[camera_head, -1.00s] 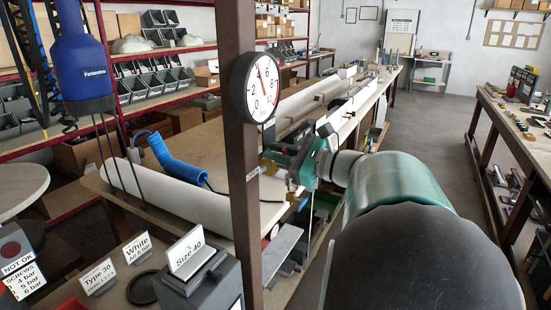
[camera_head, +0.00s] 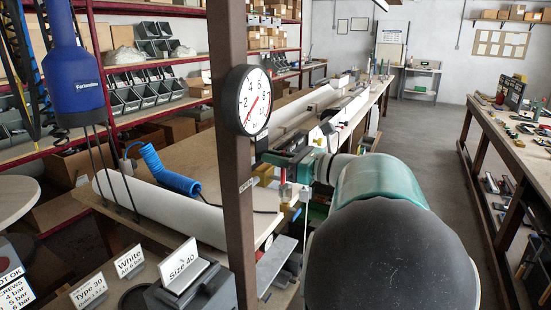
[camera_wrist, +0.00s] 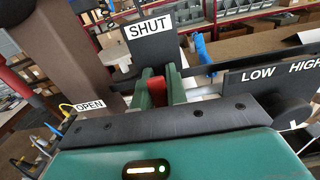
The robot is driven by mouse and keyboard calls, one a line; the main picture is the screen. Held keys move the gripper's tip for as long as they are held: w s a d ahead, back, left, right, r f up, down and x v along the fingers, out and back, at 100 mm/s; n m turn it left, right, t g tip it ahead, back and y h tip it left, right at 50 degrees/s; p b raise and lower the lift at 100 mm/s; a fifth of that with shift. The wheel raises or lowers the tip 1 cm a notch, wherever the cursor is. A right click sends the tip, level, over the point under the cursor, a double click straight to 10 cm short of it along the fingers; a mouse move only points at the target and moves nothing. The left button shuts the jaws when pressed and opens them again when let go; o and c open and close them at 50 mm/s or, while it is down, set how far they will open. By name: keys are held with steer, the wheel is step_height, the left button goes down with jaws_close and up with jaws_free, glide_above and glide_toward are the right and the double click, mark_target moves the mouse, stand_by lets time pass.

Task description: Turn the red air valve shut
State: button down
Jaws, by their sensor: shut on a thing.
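The red air valve's handle (camera_wrist: 157,95) stands between the two green fingers of my gripper (camera_wrist: 159,76) in the wrist view. The fingers are shut on it from both sides. The handle is just below the SHUT sign (camera_wrist: 149,31); the OPEN sign (camera_wrist: 90,106) is away to the lower left. In the head view my gripper (camera_head: 287,160) is just right of the brown post, and the valve is mostly hidden there. The pressure gauge (camera_head: 247,100) on the post has its red needle pointing down and slightly left, near the bottom of the dial.
The brown post (camera_head: 231,170) stands close left of my arm. A LOW/HIGH plate (camera_wrist: 270,78) with a dark knob is right of the valve. A bench (camera_head: 205,225) with white profiles and a blue coiled hose (camera_head: 168,170) lies behind. The right-hand aisle floor (camera_head: 425,140) is clear.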

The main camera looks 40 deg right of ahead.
steer(key=shift+s+d, duration=0.1)
steer(key=c, duration=1.5)
jaws_free()
steer(key=shift+o, duration=0.5)
steer(key=v, duration=1.3)
steer(key=shift+s, duration=0.35)
